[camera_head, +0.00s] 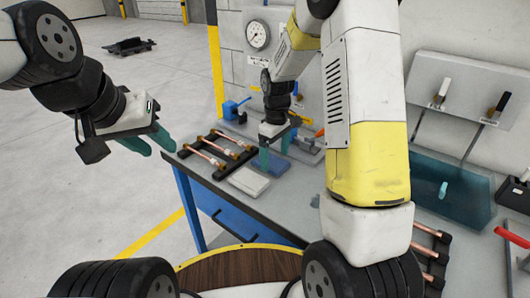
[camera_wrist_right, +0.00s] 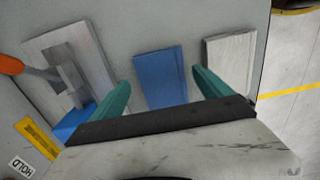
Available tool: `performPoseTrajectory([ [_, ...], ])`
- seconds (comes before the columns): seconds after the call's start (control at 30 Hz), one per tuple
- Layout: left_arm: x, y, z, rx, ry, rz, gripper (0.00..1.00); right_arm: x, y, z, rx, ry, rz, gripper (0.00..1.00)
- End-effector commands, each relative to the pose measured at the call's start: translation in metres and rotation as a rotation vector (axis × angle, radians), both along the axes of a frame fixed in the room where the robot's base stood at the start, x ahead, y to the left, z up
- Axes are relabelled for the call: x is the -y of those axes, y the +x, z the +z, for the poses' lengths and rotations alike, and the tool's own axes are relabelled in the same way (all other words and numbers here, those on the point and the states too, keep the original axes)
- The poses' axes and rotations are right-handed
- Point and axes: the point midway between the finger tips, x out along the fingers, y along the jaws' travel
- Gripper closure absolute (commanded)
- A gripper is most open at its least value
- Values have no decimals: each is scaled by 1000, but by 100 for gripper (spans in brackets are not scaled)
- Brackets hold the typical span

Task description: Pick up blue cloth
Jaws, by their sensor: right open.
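The blue cloth (camera_head: 275,170) lies flat and folded on the grey workbench (camera_head: 215,195). In the right wrist view the blue cloth (camera_wrist_right: 160,77) shows between the two teal fingers. My right gripper (camera_head: 275,155) is open above the cloth, and its fingers hide part of it in the head view. In the right wrist view the right gripper (camera_wrist_right: 161,85) has nothing between its fingers but the view of the cloth below. My left gripper (camera_head: 152,146) is open and empty, off the left side of the bench.
A white folded piece (camera_head: 248,182) lies beside the cloth. A black rack with copper tubes (camera_head: 215,152) is to its left. In the right wrist view, an orange-handled tool (camera_wrist_right: 40,70) lies on the other side. A pressure gauge (camera_head: 257,35) hangs on the wall panel.

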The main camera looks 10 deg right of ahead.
Motion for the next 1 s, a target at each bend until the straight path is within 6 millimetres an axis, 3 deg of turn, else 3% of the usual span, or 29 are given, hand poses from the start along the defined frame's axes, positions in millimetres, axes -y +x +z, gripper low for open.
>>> performPoseTrajectory([
  [0.13, 0, 0, 0, 0, 0, 0, 64, 0, 0, -16, 0, 0, 0, 11],
  [0.4, 0, 0, 0, 0, 0, 0, 64, 0, 0, -18, 1, 0, 0, 13],
  [0.73, 0, 0, 0, 0, 0, 0, 64, 0, 0, -18, 2, 1, -1, 76],
  [1.0, 0, 0, 0, 0, 0, 0, 64, -1, 0, -17, 2, 1, -1, 76],
])
